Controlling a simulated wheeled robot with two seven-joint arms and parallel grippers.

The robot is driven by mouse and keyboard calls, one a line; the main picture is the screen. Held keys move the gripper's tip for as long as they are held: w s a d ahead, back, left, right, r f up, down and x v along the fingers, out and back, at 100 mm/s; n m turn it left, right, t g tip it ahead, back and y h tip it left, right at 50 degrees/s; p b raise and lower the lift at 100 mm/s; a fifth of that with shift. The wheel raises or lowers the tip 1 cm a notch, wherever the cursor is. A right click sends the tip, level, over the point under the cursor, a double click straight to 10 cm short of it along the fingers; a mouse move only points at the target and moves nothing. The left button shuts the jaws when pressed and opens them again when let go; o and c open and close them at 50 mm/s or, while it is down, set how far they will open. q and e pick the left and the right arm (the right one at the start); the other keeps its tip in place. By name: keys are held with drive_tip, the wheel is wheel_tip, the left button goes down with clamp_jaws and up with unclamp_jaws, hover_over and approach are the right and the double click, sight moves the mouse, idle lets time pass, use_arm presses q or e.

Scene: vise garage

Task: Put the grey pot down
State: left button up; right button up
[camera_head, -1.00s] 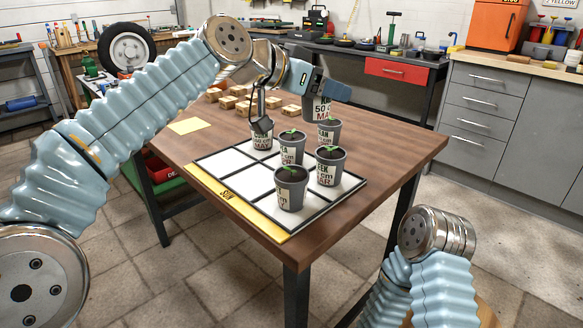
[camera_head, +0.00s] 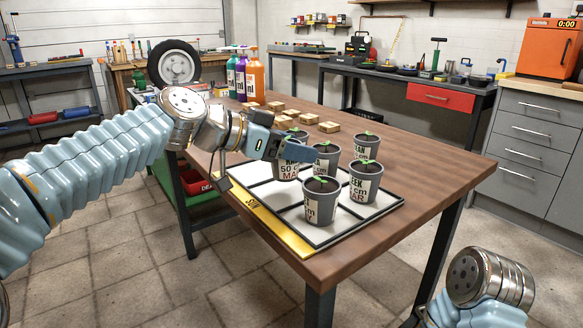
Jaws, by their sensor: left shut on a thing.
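My left gripper (camera_head: 292,150) is shut on the grey pot (camera_head: 288,171), whose pale label shows below the blue finger. The gripper hides much of this pot. It is low over the left part of the white, black-lined grid mat (camera_head: 273,198); I cannot tell whether its base touches. Other grey pots with green sprouts stand upright on the mat: one near front (camera_head: 321,206), one to its right (camera_head: 364,187), one behind that (camera_head: 367,150), and one in the middle (camera_head: 326,163), close to the held pot. My right gripper is out of view.
The mat has a yellow front strip (camera_head: 262,226) and lies on a brown wooden table (camera_head: 430,175). Small wooden blocks (camera_head: 306,118) and coloured bottles (camera_head: 256,78) stand farther back. White cells are free at the mat's front left and right edge.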

sight(291, 163)
use_arm(q)
wheel_tip(291, 163, down, 3)
drive_tip(key=shift+a+f, duration=0.15)
drive_tip(key=shift+b, duration=0.35)
drive_tip(key=shift+f, duration=0.2)
drive_tip(key=o, duration=1.1)
drive_tip(key=shift+r, duration=0.1)
